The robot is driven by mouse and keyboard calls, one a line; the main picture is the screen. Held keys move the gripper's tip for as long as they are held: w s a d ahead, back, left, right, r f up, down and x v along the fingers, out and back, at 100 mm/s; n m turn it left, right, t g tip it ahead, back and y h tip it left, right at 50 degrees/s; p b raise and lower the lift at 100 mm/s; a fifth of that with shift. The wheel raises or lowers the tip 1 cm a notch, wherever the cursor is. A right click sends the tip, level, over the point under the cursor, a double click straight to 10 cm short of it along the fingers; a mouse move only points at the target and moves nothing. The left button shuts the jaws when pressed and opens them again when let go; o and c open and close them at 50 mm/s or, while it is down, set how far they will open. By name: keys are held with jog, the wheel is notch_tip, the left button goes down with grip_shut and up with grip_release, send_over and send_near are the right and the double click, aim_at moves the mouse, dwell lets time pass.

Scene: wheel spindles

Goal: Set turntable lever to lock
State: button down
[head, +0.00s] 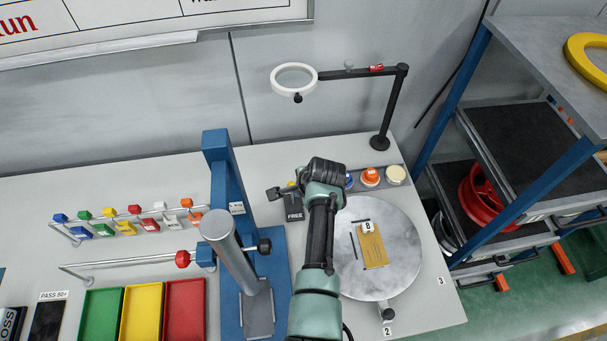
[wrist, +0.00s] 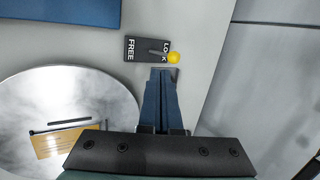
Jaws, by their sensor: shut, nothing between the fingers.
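The turntable lever has a yellow knob (wrist: 173,57) and a thin grey arm over a black plate (wrist: 135,48) marked FREE and LOCK. In the wrist view the knob is at the LOCK end. My gripper (wrist: 165,73) is shut and empty, with its fingertips right beside the knob and the LOCK end. I cannot tell whether they touch the knob. In the head view the FREE end of the plate (head: 294,214) shows, while my wrist and gripper crowd the LOCK end. The round turntable (head: 360,275) lies to the right of my arm, with a tan labelled plate (head: 374,248) on it.
A blue press stand (head: 222,180) with a grey cylinder stands left of my arm. Buttons (head: 370,177) sit behind the turntable, and a ring lamp (head: 294,80) on a black post stands at the back. Coloured trays (head: 185,308) are at the left.

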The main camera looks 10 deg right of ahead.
notch_tip(320, 180, up, 9)
jog(key=s+d+b, duration=0.1)
jog(key=shift+s+d, duration=0.2)
jog(key=shift+s, duration=0.1)
dwell(0.4)
